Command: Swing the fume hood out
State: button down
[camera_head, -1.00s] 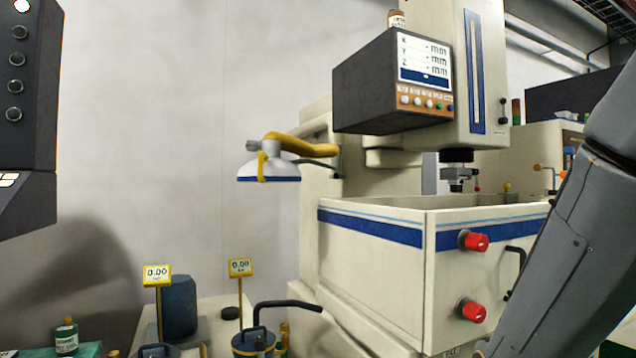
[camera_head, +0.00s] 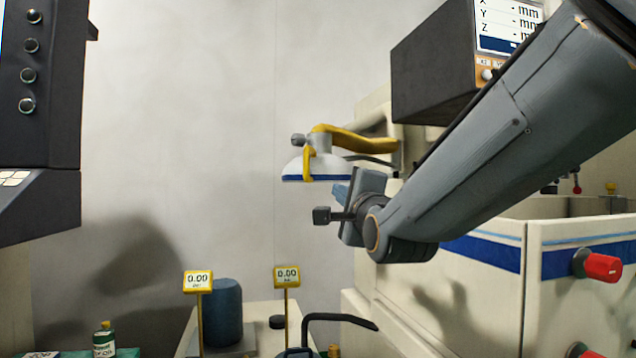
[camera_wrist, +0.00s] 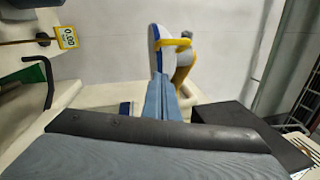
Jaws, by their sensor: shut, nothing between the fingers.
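The fume hood (camera_head: 318,168) is a white dome with a blue rim, a yellow handle (camera_head: 308,163) and a yellow arm (camera_head: 355,142) that joins the machine's side. In the wrist view the hood (camera_wrist: 156,50) appears turned on its side, with its yellow handle (camera_wrist: 174,43) to the right of the rim. My gripper (camera_head: 340,192) is just below and right of the hood in the head view, apart from the handle as far as I can tell. In the wrist view my gripper (camera_wrist: 163,85) shows its blue fingers together and empty, pointing toward the hood.
A dark control display (camera_head: 435,70) overhangs at the upper right. The machine tank (camera_head: 480,240) with red knobs (camera_head: 603,267) stands below my arm. Yellow gauges (camera_head: 198,281) and a blue cylinder (camera_head: 226,312) stand low in front. Open air lies left of the hood.

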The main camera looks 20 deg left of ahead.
jog(key=p, duration=0.4)
send_near(316, 180)
jog(key=a+r+p, duration=0.1)
jog(key=a+p, duration=0.1)
jog(key=shift+w+a+r, duration=0.35)
jog(key=shift+w+r, duration=0.05)
